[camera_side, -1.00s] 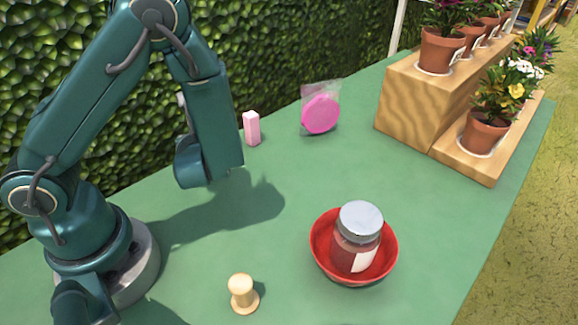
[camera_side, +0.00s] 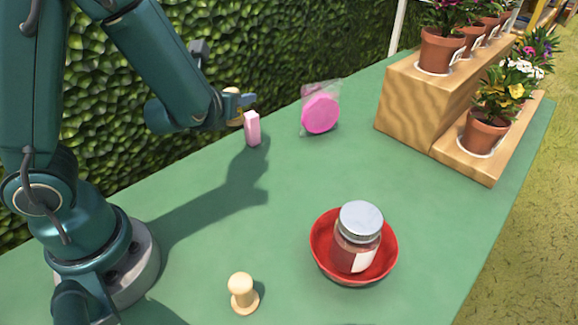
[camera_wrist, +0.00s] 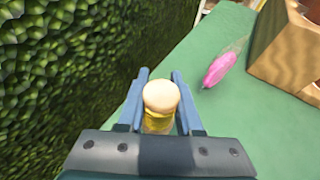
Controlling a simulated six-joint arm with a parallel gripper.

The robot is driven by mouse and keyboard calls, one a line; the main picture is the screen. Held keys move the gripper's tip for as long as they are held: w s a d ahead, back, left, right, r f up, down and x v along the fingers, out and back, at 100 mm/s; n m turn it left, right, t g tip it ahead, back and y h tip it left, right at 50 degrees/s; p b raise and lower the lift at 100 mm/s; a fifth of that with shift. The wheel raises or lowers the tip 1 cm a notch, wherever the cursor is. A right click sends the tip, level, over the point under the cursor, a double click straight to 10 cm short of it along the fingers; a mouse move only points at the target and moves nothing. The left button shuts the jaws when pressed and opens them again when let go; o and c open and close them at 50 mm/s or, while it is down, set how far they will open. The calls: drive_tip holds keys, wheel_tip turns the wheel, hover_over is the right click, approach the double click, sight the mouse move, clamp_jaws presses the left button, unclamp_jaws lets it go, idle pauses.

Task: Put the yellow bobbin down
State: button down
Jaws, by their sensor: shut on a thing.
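My gripper (camera_wrist: 158,98) is shut on the yellow bobbin (camera_wrist: 158,122), which has a pale wooden end and yellow winding and sits between the two blue fingers in the wrist view. In the side view my gripper (camera_side: 242,101) is at the back of the table, near the hedge, raised beside the top of a pink block. The pale end of the yellow bobbin (camera_side: 232,91) just shows there; most of it is hidden by the gripper.
The pink block (camera_side: 252,129) stands close to my gripper. A bagged pink disc (camera_side: 320,114) is to its right. A red bowl (camera_side: 322,262) holds a jar (camera_side: 357,240). A bare wooden bobbin (camera_side: 242,293) stands at the front. Wooden steps (camera_side: 408,107) bear flowerpots. The green table's middle is clear.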

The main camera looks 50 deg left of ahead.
drive_tip(key=m+t+h, duration=0.1)
drive_tip(key=m+h, duration=0.1)
hover_over(294, 160)
wheel_tip(294, 160, down, 6)
drive_tip(key=shift+f, duration=2.25)
drive_tip(key=shift+f, duration=0.2)
drive_tip(key=c, duration=0.6)
unclamp_jaws()
